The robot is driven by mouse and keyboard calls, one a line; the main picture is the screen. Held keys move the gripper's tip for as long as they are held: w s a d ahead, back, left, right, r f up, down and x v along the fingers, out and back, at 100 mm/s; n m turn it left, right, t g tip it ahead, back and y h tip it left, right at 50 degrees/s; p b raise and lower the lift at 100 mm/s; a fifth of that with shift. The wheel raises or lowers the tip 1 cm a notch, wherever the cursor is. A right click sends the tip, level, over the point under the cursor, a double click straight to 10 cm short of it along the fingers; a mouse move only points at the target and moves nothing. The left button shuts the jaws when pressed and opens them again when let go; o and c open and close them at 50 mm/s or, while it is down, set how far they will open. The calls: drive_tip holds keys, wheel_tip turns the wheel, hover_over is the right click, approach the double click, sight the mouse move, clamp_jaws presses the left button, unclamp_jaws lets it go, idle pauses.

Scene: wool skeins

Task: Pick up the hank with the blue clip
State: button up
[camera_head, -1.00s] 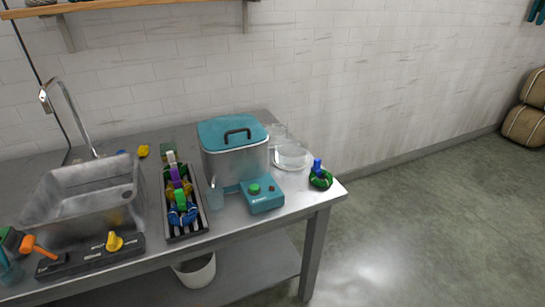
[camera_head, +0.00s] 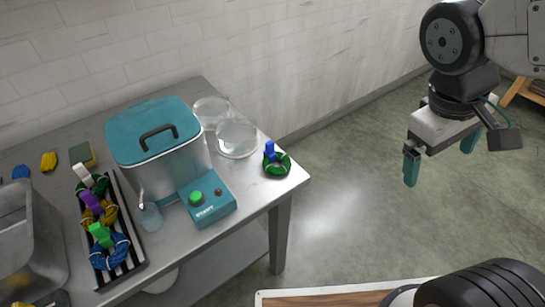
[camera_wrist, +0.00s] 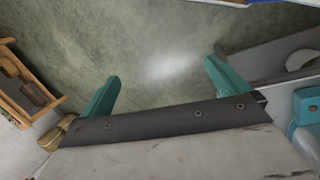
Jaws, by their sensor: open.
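A dark green hank (camera_head: 277,165) with a blue clip (camera_head: 269,151) standing up from it lies near the right corner of the metal table (camera_head: 262,197). My gripper (camera_head: 441,160) is open and empty. It hangs over the floor, right of the table and well apart from the hank. In the wrist view its two teal fingers (camera_wrist: 160,92) are spread wide with only floor between them. The hank does not show in the wrist view.
A steel vat with a teal lid (camera_head: 155,131) and a teal control box (camera_head: 207,198) stand left of the hank. Clear glass dishes (camera_head: 237,138) sit behind it. A striped rack (camera_head: 128,262) holds several hanks with white, purple and green clips. Floor right of the table is open.

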drive_tip(key=w+a+f+n+t+h, duration=0.1)
drive_tip(key=w+a+f+n+h, duration=0.3)
drive_tip(key=w+n, duration=0.35)
drive_tip(key=n+t+y, duration=0.2)
drive_tip(key=n+t, duration=0.9)
drive_tip(key=n, duration=0.9)
approach(276, 161)
drive_tip(key=x, duration=0.3)
drive_tip(key=shift+w+d, duration=0.15)
drive_tip(key=shift+d, duration=0.1)
drive_tip(key=shift+w+f+t, duration=0.15)
drive_tip(key=shift+w+t, duration=0.1)
drive_tip(key=shift+t, duration=0.05)
drive_tip(key=x, duration=0.7)
drive_tip(key=shift+f, duration=0.2)
drive_tip(key=shift+s, duration=0.1)
drive_tip(key=c, duration=1)
